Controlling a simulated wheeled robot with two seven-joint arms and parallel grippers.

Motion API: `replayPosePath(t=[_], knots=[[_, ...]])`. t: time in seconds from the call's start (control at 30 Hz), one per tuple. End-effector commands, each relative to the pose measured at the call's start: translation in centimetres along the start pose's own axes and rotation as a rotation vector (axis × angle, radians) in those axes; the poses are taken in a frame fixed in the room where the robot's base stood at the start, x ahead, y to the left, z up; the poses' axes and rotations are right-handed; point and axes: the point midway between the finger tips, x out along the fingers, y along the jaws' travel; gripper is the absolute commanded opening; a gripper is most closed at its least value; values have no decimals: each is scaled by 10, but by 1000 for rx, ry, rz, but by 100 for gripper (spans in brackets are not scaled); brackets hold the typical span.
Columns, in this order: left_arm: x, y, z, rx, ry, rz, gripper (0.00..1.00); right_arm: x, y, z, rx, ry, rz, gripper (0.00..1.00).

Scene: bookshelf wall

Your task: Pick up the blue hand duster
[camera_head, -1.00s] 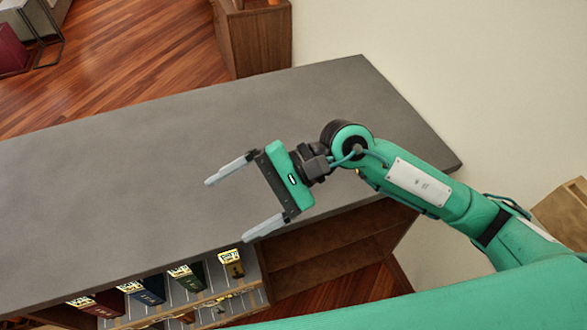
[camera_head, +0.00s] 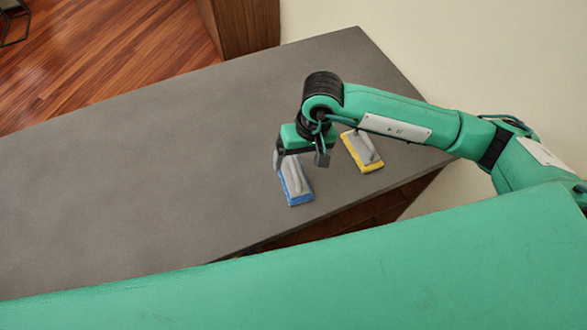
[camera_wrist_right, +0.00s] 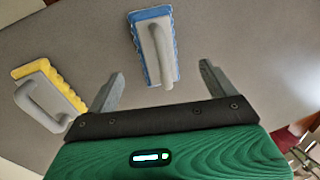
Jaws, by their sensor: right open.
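The blue hand duster (camera_head: 297,190) lies on the grey counter top near its front edge, with a grey handle on top. In the right wrist view the blue hand duster (camera_wrist_right: 154,45) is ahead of the fingers, its handle pointing toward the gap between them. My right gripper (camera_head: 300,160) is open and empty, above the duster and over its far end in the head view. The open fingers also show in the right wrist view (camera_wrist_right: 160,75), apart from the duster. My left gripper is not in view.
A yellow duster (camera_head: 362,151) lies right of the blue one, close to my right gripper; it also shows in the right wrist view (camera_wrist_right: 48,92). The grey counter top (camera_head: 150,170) is clear to the left. A pale wall (camera_head: 450,50) stands behind.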

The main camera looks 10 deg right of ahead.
Motion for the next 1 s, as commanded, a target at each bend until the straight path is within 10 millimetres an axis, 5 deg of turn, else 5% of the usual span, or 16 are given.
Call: replayPosePath(t=[0.37, 0.7, 0.97, 1.0], knots=[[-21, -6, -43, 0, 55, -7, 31, 26, 1, 4, 2, -4, -1, 87], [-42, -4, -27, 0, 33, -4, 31, 64, 3, 7, 1, -2, -1, 87], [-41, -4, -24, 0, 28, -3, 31, 68, 4, 6, 0, 1, -1, 87], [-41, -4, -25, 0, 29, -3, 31, 68, 4, 6, 0, 1, -1, 80]])
